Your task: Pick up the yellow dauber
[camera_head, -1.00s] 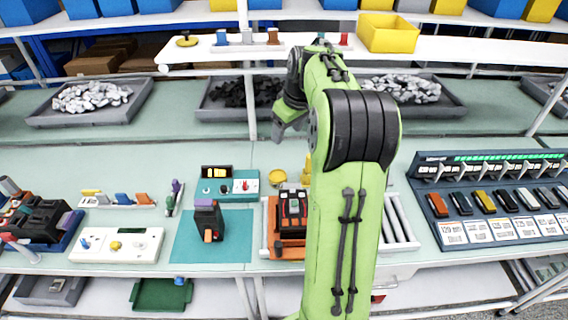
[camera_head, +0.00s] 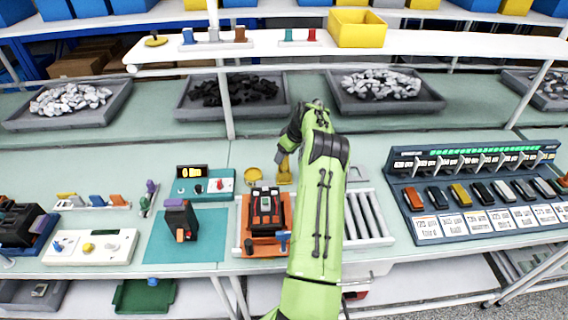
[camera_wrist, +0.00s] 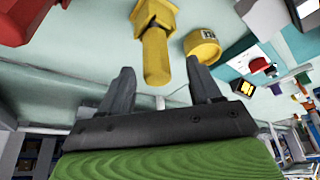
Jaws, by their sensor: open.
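The yellow dauber (camera_head: 284,172) stands on the pale green bench, behind the orange tray and right of a round yellow pot (camera_head: 252,175). In the wrist view the dauber (camera_wrist: 156,55) shows as a yellow stem with a wider block, and the pot (camera_wrist: 201,45) is beside it. My gripper (camera_wrist: 160,68) is open, with its two dark fingers apart. In that view the dauber's stem lies between the fingers with a gap on both sides. In the head view my gripper is close to the dauber and partly hidden by my arm.
An orange tray (camera_head: 244,226) with a dark device (camera_head: 266,208) is in front of the dauber. A teal box (camera_head: 203,185) stands to the left, and a white roller rack (camera_head: 369,218) to the right. Grey trays and a white shelf (camera_head: 450,48) are behind.

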